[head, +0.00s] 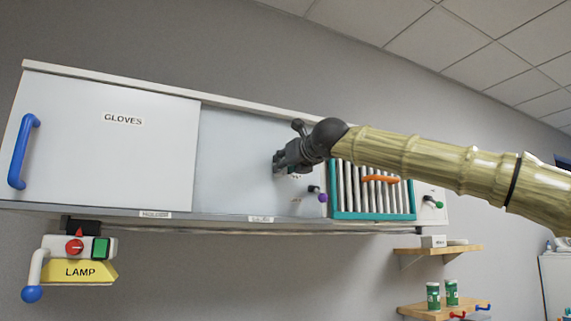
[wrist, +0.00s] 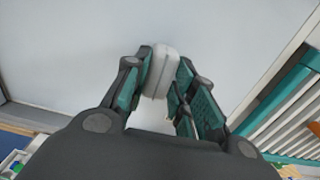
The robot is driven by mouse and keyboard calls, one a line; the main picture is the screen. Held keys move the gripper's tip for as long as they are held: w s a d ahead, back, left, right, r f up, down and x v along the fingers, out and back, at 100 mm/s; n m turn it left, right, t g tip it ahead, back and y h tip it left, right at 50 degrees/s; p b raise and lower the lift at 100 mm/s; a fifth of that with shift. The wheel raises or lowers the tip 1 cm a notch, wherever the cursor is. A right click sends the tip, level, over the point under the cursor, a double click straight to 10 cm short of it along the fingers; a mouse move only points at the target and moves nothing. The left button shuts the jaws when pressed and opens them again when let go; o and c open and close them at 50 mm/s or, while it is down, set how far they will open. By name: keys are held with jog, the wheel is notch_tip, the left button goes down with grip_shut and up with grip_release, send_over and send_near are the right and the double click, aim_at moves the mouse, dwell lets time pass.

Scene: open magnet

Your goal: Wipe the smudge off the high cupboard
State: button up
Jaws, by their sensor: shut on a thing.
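The high cupboard (head: 150,165) is a long white wall unit with a GLOVES door at left and a paler grey-blue panel (head: 230,165) in the middle. My gripper (head: 278,162) is at the right part of this panel. In the wrist view my gripper (wrist: 162,80) is shut on a pale, rounded block (wrist: 160,68), with the panel close behind it. I cannot tell whether the block touches the panel. Small brownish marks (head: 296,200) show just below the gripper; I cannot tell whether they are the smudge or labels. No other smudge is clear.
A teal-framed rack (head: 345,214) with pale slats and an orange handle is right of the gripper, also in the wrist view (wrist: 285,95). A purple knob (head: 323,198) sits between. A yellow LAMP box (head: 80,271) hangs below left. Shelves (head: 440,250) are below right.

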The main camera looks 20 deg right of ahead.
jog(key=s+b, duration=0.2)
jog(key=s, duration=0.4)
dwell(0.4)
jog(key=shift+d, duration=0.1)
jog(key=shift+s+d+b, duration=0.1)
jog(key=shift+s+b, duration=0.35)
jog(key=shift+s, duration=1)
